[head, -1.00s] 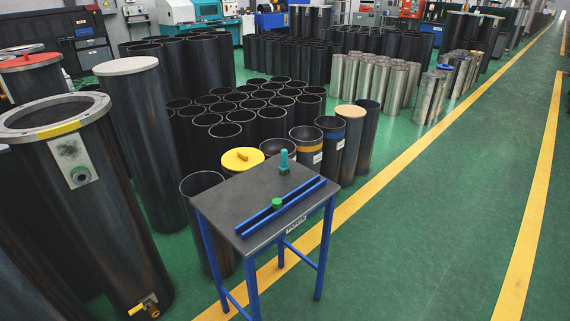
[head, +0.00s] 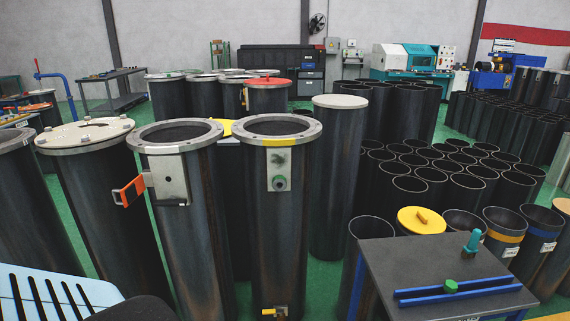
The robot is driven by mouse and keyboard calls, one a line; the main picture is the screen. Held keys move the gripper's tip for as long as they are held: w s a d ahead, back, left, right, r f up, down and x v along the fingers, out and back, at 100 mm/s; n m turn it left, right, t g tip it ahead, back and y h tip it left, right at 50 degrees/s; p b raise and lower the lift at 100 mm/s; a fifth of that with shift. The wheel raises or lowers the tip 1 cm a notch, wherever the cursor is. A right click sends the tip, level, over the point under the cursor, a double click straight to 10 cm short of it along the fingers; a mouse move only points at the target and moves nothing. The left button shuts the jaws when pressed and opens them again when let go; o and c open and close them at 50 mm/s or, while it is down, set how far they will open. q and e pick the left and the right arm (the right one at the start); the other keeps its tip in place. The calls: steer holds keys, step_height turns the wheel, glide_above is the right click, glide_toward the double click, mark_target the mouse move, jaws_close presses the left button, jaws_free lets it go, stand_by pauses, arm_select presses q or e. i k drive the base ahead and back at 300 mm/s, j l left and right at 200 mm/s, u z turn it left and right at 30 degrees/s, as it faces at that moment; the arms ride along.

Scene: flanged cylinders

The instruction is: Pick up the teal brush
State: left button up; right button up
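A small teal upright object (head: 473,242), which looks like the teal brush, stands on the dark top of a small table (head: 400,262) at the lower right. Its lower end looks darker and is too small to make out. Two blue rails (head: 470,291) with a green knob (head: 450,286) lie in front of it on the same top. Neither of my grippers shows in the head view.
Tall dark flanged cylinders (head: 278,200) fill the left and middle, one with an orange handle (head: 129,191). Open dark tubes (head: 410,190) crowd behind the table. A yellow-lidded cylinder (head: 420,220) stands close behind it. Little floor is free here.

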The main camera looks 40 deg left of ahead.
mark_target(470, 251)
steer(key=u, duration=0.4)
steer(key=i+l+u, duration=0.1)
steer(key=u, duration=0.25)
steer(key=l+u, duration=0.2)
steer(key=u, duration=0.2)
steer(key=l+u, duration=0.2)
steer(key=u, duration=0.15)
steer(key=l+u, duration=0.3)
steer(key=l, duration=0.15)
steer(key=l+u, duration=0.25)
steer(key=l, duration=0.25)
steer(key=l+u, duration=0.1)
steer(key=l, duration=0.35)
steer(key=k+l+u, duration=0.15)
steer(key=l, duration=0.3)
steer(key=k+l, duration=0.1)
steer(key=l, duration=0.4)
steer(key=k+l, duration=0.1)
steer(key=l, duration=0.35)
steer(key=k+l, duration=0.1)
steer(key=l, duration=0.4)
